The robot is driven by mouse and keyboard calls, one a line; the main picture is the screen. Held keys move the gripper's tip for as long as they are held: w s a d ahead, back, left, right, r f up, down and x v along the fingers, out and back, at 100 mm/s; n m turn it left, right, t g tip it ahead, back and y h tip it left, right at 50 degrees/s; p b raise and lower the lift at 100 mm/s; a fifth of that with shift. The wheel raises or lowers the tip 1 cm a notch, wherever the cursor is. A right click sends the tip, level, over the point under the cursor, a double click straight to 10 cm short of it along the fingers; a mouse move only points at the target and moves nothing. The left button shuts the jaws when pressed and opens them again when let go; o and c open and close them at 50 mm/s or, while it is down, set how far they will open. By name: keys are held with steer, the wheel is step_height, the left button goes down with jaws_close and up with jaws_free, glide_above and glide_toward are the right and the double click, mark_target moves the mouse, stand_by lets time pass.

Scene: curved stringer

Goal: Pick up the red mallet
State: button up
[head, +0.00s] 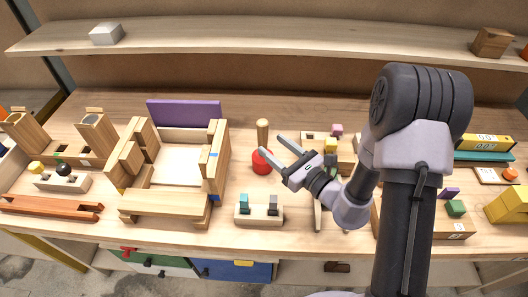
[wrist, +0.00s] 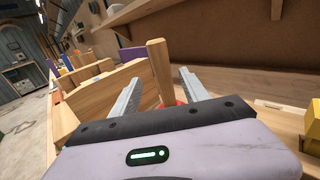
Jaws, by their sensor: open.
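The red mallet (head: 262,160) stands on the workbench with its red head low and its wooden handle (head: 262,132) pointing up. My gripper (head: 275,147) is open, with its fingers reaching left toward the mallet from the right. In the wrist view the handle (wrist: 160,72) rises between the two open fingers of my gripper (wrist: 158,88), tilted slightly in the picture. Only a sliver of the red head (wrist: 178,103) shows there; my gripper's body hides the rest. I cannot tell whether a finger touches the mallet.
A wooden frame assembly (head: 222,158) stands just left of the mallet. A block holder (head: 258,217) with teal and grey pieces is in front. Small coloured blocks (head: 331,145) stand to the right. A shelf (head: 270,38) runs along the back wall above.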

steer(key=b+x, duration=0.1)
steer(key=x, duration=0.8)
steer(key=shift+w+d+r, duration=0.1)
steer(key=shift+d, duration=0.05)
jaws_close()
stand_by(1.0)
